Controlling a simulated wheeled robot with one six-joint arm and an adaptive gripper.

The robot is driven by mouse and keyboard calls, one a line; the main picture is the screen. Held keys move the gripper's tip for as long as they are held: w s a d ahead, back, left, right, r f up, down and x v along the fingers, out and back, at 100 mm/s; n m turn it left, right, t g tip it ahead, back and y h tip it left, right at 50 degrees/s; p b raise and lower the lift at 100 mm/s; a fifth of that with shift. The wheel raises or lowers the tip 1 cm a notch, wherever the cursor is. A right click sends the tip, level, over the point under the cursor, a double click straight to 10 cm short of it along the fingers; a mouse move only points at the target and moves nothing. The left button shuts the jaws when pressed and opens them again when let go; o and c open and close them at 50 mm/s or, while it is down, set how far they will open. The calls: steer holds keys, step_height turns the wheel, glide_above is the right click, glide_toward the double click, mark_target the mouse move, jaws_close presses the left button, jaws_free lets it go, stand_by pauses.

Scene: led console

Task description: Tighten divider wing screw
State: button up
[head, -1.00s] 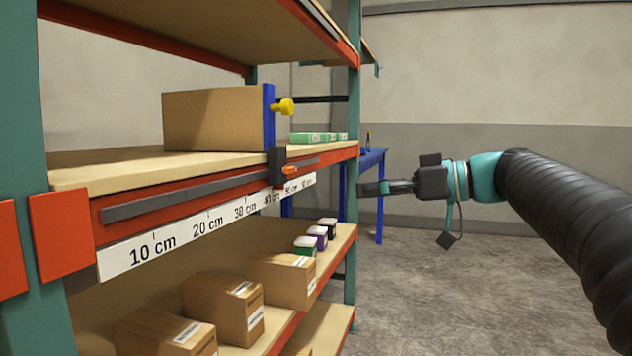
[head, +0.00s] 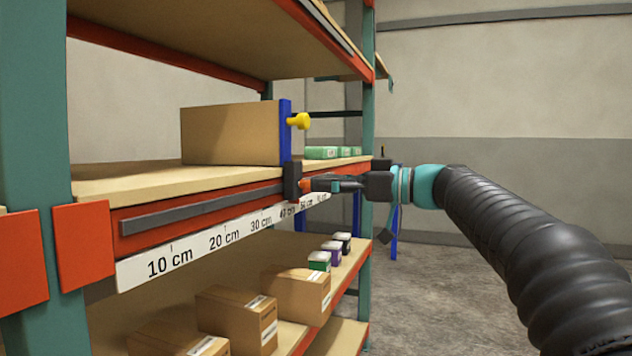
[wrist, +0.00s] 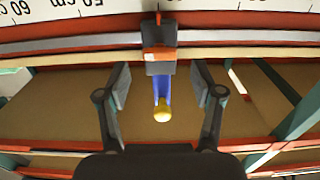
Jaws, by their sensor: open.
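The divider is a blue upright plate (head: 285,130) with a yellow knob (head: 299,121) near its top. Its black clamp block (head: 291,181) sits on the grey rail along the shelf front. The orange wing screw (head: 305,184) sticks out of the clamp, partly covered by my gripper (head: 322,184). My gripper is open and empty, its fingertips close in front of the screw. In the wrist view, the orange-marked clamp (wrist: 159,54) lies between and just beyond the two spread fingers, and the yellow knob (wrist: 162,115) shows between them. I cannot tell whether the fingers touch the screw.
A cardboard box (head: 230,134) stands left of the divider, and green boxes (head: 322,153) stand to its right. A centimetre scale (head: 220,240) runs below the grey rail (head: 200,208). A green post (head: 368,120) rises behind my gripper.

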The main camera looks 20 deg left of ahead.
steer(key=shift+w+a, duration=0.1)
steer(key=shift+a, duration=1.25)
steer(key=c, duration=1.2)
steer(key=shift+o, duration=0.2)
steer(key=m+p, duration=0.4)
steer(key=m, duration=0.4)
steer(key=m+p, duration=0.4)
steer(key=m, duration=0.4)
steer(key=f+m+p, duration=0.1)
steer(key=m+p, duration=0.3)
steer(key=m, duration=0.5)
steer(key=shift+w+d, duration=0.1)
steer(key=shift+w, duration=0.15)
steer(key=shift+m, duration=0.4)
